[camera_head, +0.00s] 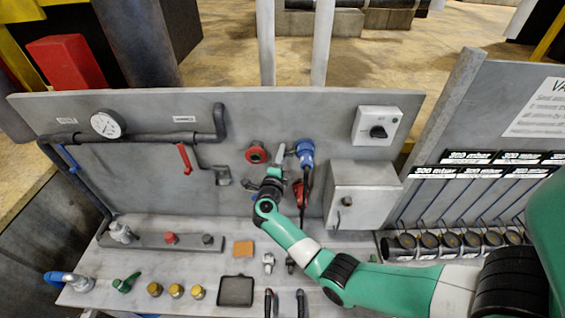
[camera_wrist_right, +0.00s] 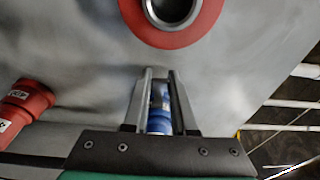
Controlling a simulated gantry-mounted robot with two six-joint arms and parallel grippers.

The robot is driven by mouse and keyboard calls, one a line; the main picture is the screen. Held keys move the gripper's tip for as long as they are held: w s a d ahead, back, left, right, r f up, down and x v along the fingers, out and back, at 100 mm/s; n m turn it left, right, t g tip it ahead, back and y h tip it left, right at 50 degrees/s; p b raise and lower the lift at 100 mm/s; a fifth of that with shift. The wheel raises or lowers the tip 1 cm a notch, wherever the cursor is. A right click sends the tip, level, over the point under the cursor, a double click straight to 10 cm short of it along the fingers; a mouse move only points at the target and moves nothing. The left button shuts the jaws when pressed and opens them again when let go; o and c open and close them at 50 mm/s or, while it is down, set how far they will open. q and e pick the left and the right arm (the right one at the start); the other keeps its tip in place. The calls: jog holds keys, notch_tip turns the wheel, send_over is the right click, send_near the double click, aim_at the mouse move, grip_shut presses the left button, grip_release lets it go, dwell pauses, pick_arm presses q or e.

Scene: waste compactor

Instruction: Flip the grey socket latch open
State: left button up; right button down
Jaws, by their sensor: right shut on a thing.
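The blue socket (camera_head: 303,150) sits on the upright grey panel, with a dark cable hanging below it. A narrow grey piece (camera_head: 280,153), which looks like the latch, stands at its left side. My right gripper (camera_head: 274,175) is up against the panel just below and left of the blue socket. In the right wrist view its two fingers (camera_wrist_right: 158,85) are close together with a narrow blue and grey part (camera_wrist_right: 160,112) between them. My left gripper is out of view.
A round red socket (camera_head: 256,152) is left of my right gripper. A red plug (camera_head: 298,193) hangs close to its lower right. A grey box (camera_head: 361,195) and a switch box (camera_head: 377,126) are to the right. Small fittings lie on the bench (camera_head: 215,265) below.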

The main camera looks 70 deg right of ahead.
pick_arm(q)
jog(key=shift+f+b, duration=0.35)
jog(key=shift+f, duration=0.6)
pick_arm(e)
jog(key=shift+w+d+m+g, duration=0.1)
jog(key=shift+d+m+g, duration=0.1)
jog(key=shift+m+g, duration=0.6)
jog(key=c, duration=0.7)
grip_release()
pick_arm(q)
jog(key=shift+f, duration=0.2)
pick_arm(e)
jog(key=a, duration=1.1)
jog(key=shift+s+a, duration=0.35)
jog(key=shift+s, duration=0.05)
